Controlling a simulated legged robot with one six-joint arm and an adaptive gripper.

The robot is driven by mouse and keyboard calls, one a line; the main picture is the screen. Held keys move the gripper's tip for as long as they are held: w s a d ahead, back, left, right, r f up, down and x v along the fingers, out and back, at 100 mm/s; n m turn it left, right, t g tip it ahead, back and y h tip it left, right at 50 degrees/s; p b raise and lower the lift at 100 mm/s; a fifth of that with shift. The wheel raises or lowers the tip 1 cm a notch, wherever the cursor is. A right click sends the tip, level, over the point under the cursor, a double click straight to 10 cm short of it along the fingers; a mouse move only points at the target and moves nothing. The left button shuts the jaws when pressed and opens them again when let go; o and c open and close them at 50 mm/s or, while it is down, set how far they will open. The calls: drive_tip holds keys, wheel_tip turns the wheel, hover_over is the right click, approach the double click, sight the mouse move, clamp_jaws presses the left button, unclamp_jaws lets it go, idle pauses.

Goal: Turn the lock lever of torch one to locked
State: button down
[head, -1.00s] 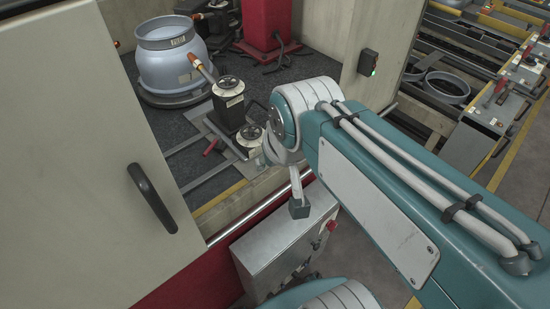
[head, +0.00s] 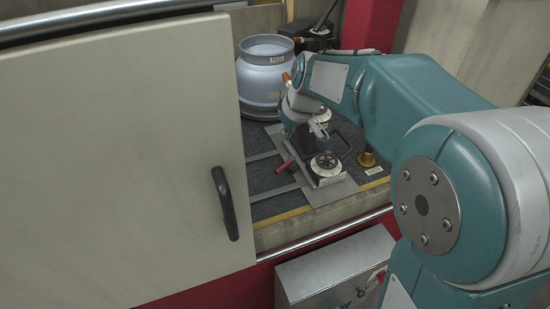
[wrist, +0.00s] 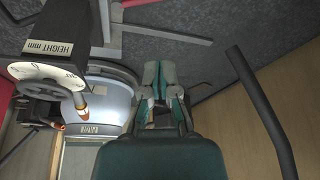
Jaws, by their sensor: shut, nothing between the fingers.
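A torch with a copper-coloured tip (head: 287,79) points at the blue-grey cylinder (head: 262,80) in the head view. It also shows in the wrist view (wrist: 81,108), below a dark box marked HEIGHT mm (wrist: 52,35) and a white dial (wrist: 48,78). A small red-handled lever (head: 284,167) lies low, left of the round dial (head: 327,162) at the torch stand's foot. I cannot tell whether it is the lock lever. My gripper (head: 322,131) is over the stand and partly covers it. In the wrist view my gripper (wrist: 160,76) is shut and empty, right of the cylinder.
A large cream door (head: 120,150) with a black handle (head: 224,203) fills the left. A metal rail (head: 320,232) and a grey control box (head: 335,270) stand in front. A brass fitting (head: 367,159) is right of the stand. Dark floor shows around the rails.

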drive_tip(key=w+a+f, duration=0.1)
drive_tip(key=w+f, duration=0.1)
drive_tip(key=f, duration=0.2)
drive_tip(key=w+a+f+n, duration=0.1)
drive_tip(key=w+a+f, duration=0.1)
drive_tip(key=f, duration=0.2)
drive_tip(key=w+a+f+n, duration=0.1)
drive_tip(key=w+f, duration=0.1)
drive_tip(key=f, duration=0.2)
drive_tip(key=shift+w+a+f, duration=0.1)
drive_tip(key=shift+w+a, duration=0.25)
drive_tip(key=shift+w, duration=0.05)
drive_tip(key=shift+s+d+f, duration=0.3)
drive_tip(key=shift+s+d, duration=0.25)
drive_tip(key=shift+d, duration=0.05)
drive_tip(key=shift+s+d+f, duration=0.3)
drive_tip(key=shift+s+d, duration=0.25)
drive_tip(key=shift+s+d+f, duration=0.1)
drive_tip(key=shift+s+d, duration=0.05)
drive_tip(key=shift+s, duration=0.05)
